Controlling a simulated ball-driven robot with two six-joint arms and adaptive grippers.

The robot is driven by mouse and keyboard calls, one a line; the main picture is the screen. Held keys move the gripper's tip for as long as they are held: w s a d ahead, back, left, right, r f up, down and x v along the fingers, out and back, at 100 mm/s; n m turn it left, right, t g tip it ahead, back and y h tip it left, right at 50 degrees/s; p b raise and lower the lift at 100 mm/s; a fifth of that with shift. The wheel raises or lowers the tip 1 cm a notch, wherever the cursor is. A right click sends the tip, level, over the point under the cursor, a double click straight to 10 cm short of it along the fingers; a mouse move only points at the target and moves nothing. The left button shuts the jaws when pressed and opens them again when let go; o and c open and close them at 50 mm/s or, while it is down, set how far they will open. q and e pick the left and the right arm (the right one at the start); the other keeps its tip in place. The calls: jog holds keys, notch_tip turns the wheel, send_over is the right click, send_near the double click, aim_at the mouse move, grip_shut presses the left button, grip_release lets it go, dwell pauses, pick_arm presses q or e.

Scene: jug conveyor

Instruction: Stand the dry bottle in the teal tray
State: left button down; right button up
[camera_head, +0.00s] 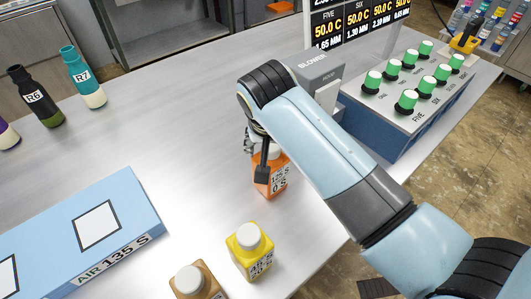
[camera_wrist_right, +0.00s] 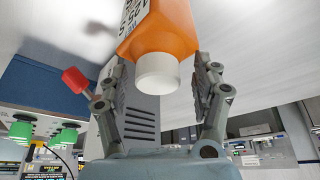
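An orange bottle (camera_head: 272,178) with a white cap and a printed time label is by my right gripper (camera_head: 258,165) in the head view. A yellow bottle (camera_head: 250,255) and a brown bottle (camera_head: 195,283), both with white caps, stand at the front. No teal tray shows. My left gripper is out of view.
A grey blower (camera_head: 318,68) and a blue console (camera_head: 385,125) with green buttons stand at the right. A light-blue AIR block (camera_head: 130,205) lies at the left. Bottles R6 (camera_head: 38,98) and R7 (camera_head: 84,78) stand at the back left. The middle-left table is clear.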

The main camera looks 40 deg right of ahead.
jog(key=shift+s+a+r, duration=0.15)
jog(key=shift+s, duration=0.15)
jog(key=shift+s+a+r, duration=0.1)
jog(key=shift+s+r, duration=0.05)
jog(key=shift+s, duration=0.1)
jog(key=shift+c, duration=1.7)
jog(key=shift+w, duration=0.15)
jog(key=shift+c, duration=1)
jog(key=shift+w, duration=0.1)
jog(key=shift+c, duration=1.2)
grip_shut()
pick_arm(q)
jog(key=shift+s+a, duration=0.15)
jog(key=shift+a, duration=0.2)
